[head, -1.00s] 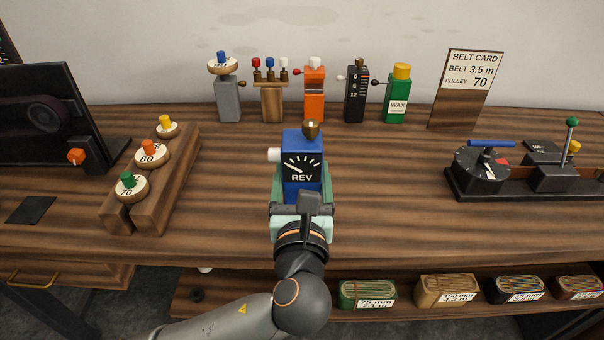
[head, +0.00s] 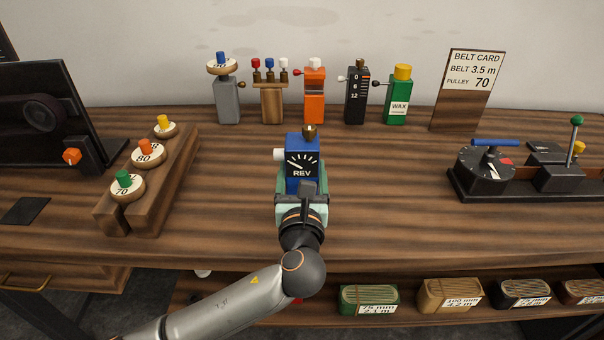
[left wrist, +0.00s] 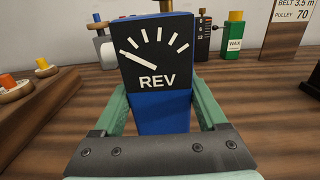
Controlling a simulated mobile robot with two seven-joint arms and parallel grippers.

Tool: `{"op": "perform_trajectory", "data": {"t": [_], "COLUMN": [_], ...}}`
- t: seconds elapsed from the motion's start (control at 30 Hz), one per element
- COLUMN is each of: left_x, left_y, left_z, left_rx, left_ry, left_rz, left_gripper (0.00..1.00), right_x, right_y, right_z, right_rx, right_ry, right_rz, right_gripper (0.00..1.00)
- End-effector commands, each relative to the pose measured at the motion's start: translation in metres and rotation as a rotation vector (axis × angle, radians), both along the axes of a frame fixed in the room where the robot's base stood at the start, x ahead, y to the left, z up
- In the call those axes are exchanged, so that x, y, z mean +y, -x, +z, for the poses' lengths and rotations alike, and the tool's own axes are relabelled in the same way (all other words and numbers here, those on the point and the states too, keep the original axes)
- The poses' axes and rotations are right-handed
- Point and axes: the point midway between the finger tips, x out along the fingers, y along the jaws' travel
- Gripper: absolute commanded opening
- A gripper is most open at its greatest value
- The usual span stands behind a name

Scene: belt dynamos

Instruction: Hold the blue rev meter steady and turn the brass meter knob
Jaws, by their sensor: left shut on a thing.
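The blue rev meter (head: 303,147) is upright in the middle of the bench, its black REV dial facing me. The dial's white needle points to the upper left. The brass meter knob (head: 309,131) sits on top of the meter, and a white stub sticks out on its left side. My left gripper (head: 302,182) is shut on the meter's lower body, with a green finger on each side. In the left wrist view the meter (left wrist: 157,70) stands between the green fingers; the knob is out of that frame. My right gripper is in neither view.
A row of tools, including a green wax block (head: 398,100), stands at the back. A wooden pulley rack (head: 150,200) is at left beside a dark machine. A black device with a dial (head: 485,168) is at right. Belt boxes sit on the lower shelf. Bench around the meter is clear.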

Motion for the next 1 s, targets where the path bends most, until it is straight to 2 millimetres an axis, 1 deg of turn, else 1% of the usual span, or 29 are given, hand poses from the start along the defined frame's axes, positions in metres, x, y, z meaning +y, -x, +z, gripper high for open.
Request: {"op": "perform_trajectory", "data": {"t": [0.03, 0.6, 0.73, 1.0], "left_x": [0.000, 0.000, 0.000, 0.000], "left_y": [-0.004, -0.044, -0.048, -0.048], "left_z": [-0.002, -0.036, -0.038, -0.038], "left_rx": [-0.005, -0.005, -0.005, -0.005], "left_ry": [0.001, 0.001, 0.002, 0.002], "left_rz": [0.000, 0.001, -0.001, -0.001], "left_gripper": [0.00, 0.00, 0.00, 0.00], "right_x": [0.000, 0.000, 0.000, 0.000], "right_y": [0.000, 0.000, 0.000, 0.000], "right_z": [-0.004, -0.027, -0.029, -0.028], "right_rx": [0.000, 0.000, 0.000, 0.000], "right_ry": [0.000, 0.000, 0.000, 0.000], "right_rz": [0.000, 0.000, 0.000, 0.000], "right_gripper": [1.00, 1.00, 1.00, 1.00]}}
